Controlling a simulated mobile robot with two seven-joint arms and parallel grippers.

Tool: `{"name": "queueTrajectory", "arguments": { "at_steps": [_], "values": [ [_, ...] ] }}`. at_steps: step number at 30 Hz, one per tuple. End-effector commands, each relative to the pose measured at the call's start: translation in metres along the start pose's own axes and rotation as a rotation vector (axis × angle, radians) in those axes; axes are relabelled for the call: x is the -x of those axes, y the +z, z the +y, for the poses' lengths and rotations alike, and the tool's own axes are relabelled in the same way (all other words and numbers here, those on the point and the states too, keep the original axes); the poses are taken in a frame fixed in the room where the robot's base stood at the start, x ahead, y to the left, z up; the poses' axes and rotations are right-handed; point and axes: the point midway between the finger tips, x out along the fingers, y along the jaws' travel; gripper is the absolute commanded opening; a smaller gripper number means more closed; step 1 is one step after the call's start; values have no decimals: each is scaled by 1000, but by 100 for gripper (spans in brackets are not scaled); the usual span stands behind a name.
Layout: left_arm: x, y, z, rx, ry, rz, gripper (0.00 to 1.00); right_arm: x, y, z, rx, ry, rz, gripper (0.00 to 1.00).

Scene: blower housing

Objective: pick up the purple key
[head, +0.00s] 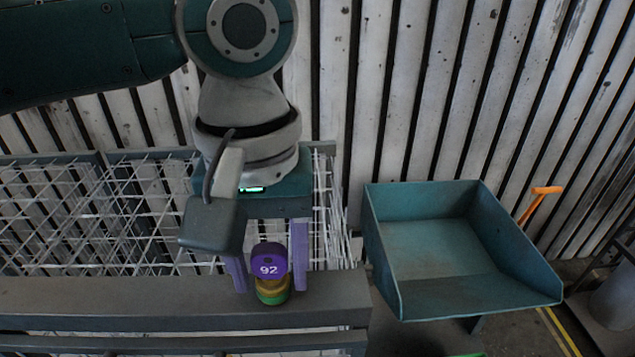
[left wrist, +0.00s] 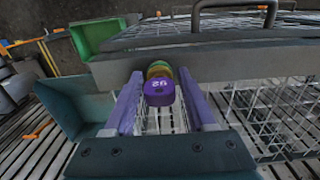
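The purple key (head: 269,259), marked 92, sits at the front rail of the wire cage, on top of a yellow and green piece (head: 272,290). My left gripper (head: 269,284) points down with its two purple fingers on either side of the key. In the left wrist view the key (left wrist: 159,92) lies between the fingers of the left gripper (left wrist: 159,80), with a gap showing on each side. The left gripper looks open and holds nothing. My right gripper is in neither view.
The wire cage (head: 100,215) with its thick grey front rail (head: 130,302) lies under and beside the left gripper. A teal open bin (head: 455,255) stands to the right, with an orange handle (head: 540,198) beyond it. A corrugated wall (head: 410,110) rises behind.

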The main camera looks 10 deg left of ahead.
Motion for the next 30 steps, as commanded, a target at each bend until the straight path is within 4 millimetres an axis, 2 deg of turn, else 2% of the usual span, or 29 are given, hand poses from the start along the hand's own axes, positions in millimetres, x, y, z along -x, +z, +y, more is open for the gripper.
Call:
{"name": "queueTrajectory", "arguments": {
  "at_steps": [2,14,25,30],
  "values": [
    [0,0,0,0,0,0,46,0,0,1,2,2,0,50],
    [0,0,0,0,0,0,1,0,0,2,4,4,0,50],
    [1,0,0,0,1,0,0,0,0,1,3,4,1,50],
    [12,0,1,0,3,1,0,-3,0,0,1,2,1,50]
  ]
}}
